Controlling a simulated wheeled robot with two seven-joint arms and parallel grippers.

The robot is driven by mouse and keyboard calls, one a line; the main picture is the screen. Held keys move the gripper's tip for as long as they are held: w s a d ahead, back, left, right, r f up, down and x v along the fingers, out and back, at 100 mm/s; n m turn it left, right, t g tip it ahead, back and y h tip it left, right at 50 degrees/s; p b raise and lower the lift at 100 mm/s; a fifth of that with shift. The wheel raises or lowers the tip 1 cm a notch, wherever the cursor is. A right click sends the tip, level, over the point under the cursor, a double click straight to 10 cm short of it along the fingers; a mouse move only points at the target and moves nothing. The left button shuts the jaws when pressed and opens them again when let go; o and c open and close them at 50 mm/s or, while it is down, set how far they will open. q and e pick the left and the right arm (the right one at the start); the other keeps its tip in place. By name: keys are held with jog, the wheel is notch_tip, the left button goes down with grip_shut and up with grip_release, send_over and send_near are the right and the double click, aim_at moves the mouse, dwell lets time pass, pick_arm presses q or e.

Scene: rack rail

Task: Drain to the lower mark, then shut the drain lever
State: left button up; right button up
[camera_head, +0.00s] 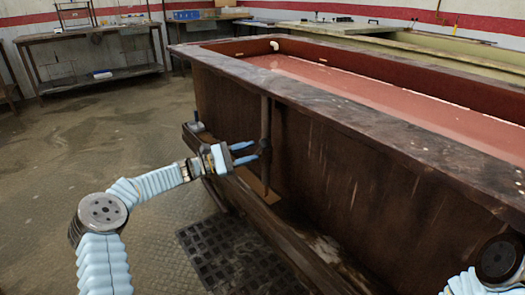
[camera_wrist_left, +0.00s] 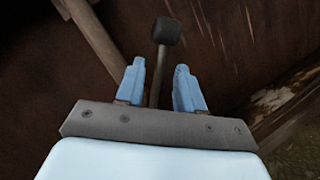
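The large brown tank (camera_head: 345,165) holds reddish liquid (camera_head: 350,88), its surface below the rim. I cannot make out a lower mark on the inner wall. A lever with a dark knob (camera_wrist_left: 166,31) shows in the left wrist view, its thin stem running down between my fingers. My left gripper (camera_head: 253,152) is open at the tank's side, by a vertical pipe (camera_head: 265,118). In the left wrist view the fingers (camera_wrist_left: 160,85) stand on either side of the stem, with gaps showing; the stem's lower part is hidden behind the gripper. My right gripper is out of view.
A ledge (camera_head: 270,225) runs along the tank's foot, with a dark floor grate (camera_head: 235,255) beside it. A pale fitting (camera_head: 274,45) sits at the tank's far inner corner. A workbench (camera_head: 95,75) stands at the back left. The floor at left is clear.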

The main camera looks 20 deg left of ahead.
pick_arm(q)
jog(key=v, duration=0.7)
jog(key=shift+s+a+b, duration=0.15)
jog(key=shift+a+b, duration=0.15)
jog(key=shift+a, duration=0.05)
jog(key=shift+f, duration=0.15)
dwell(6.8)
